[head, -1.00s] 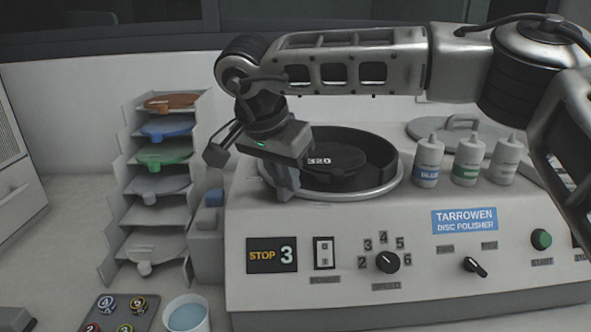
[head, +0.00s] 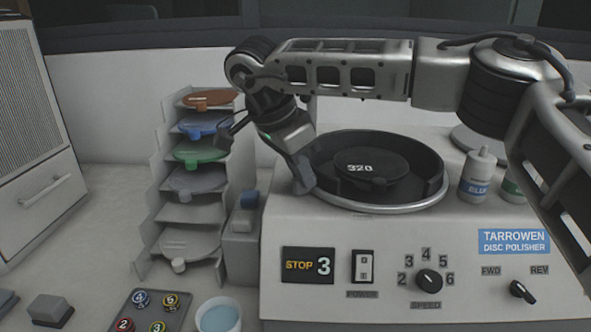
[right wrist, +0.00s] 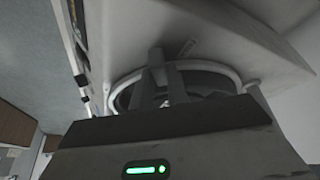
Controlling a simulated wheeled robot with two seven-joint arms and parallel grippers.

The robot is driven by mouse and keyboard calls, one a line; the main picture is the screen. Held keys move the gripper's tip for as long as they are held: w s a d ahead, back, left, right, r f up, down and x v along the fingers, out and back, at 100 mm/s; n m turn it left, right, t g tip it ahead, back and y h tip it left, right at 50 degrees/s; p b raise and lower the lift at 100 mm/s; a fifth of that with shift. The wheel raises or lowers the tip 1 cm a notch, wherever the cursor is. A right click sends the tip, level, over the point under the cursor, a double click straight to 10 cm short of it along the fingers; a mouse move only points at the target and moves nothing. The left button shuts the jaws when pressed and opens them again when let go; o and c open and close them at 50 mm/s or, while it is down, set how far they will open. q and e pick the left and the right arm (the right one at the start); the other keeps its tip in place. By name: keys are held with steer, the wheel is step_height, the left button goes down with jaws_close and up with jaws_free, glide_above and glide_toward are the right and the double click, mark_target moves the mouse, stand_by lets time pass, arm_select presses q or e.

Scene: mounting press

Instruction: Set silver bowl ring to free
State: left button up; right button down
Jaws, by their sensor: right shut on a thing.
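The silver bowl ring (head: 390,207) circles the black bowl of the disc polisher, whose disc reads 320. My right gripper (head: 303,182) is at the ring's left edge, tilted, with its fingers shut on a part of the ring. The fingers hide the held part in the head view. In the right wrist view the ring (right wrist: 215,67) shows as a pale band behind the two fingers (right wrist: 163,82). My left gripper is in neither view.
The polisher's display (head: 308,266) reads STOP 3. A rack of coloured discs (head: 190,190) stands left, with a small box (head: 243,225) between. Bottles (head: 478,175) stand at right. A water cup (head: 218,317) and a tray of numbered knobs (head: 150,312) lie in front.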

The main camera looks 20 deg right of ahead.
steer(key=c, duration=1.4)
jaws_free()
steer(key=shift+w+r, duration=0.1)
steer(key=shift+w, duration=0.05)
steer(key=shift+c, duration=0.2)
steer(key=shift+o, duration=0.4)
arm_select(q)
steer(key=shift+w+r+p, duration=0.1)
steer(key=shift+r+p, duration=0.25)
steer(key=shift+p, duration=0.15)
arm_select(e)
steer(key=v, duration=1.6)
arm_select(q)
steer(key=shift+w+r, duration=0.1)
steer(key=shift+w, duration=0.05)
